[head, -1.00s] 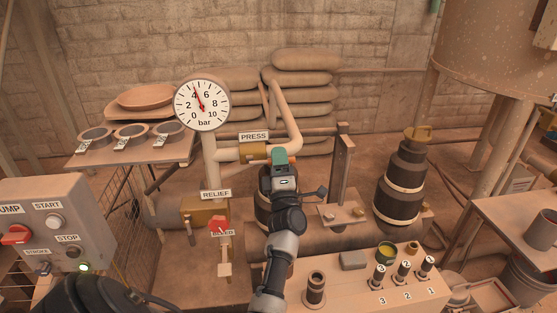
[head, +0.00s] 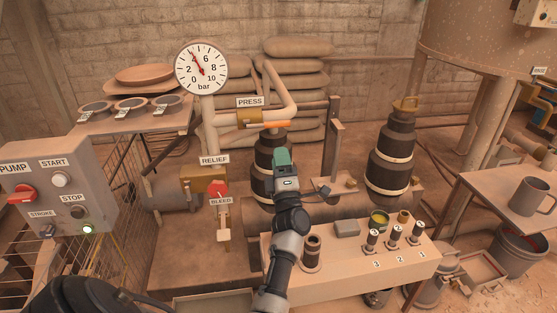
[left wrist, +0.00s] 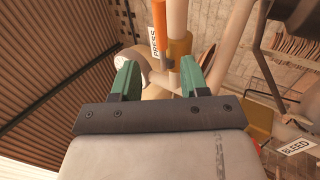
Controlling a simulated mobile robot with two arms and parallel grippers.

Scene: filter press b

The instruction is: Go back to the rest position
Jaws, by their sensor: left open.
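My left gripper (head: 282,157) is in the middle of the head view, in front of the left dark cylinder (head: 265,188). Its green fingers stand apart and empty in the left wrist view (left wrist: 160,82). The PRESS valve (head: 249,119) has an orange handle (head: 272,126) pointing right, just above and apart from my gripper. That handle also shows beyond the fingers in the left wrist view (left wrist: 159,30). My right gripper is not seen.
The pressure gauge (head: 201,68) stands above the red RELIEF handle (head: 217,189). The pump box (head: 95,185) is at left. The numbered bench (head: 345,275) lies close to my forearm. A side table (head: 500,190) with a mug (head: 537,197) is at right.

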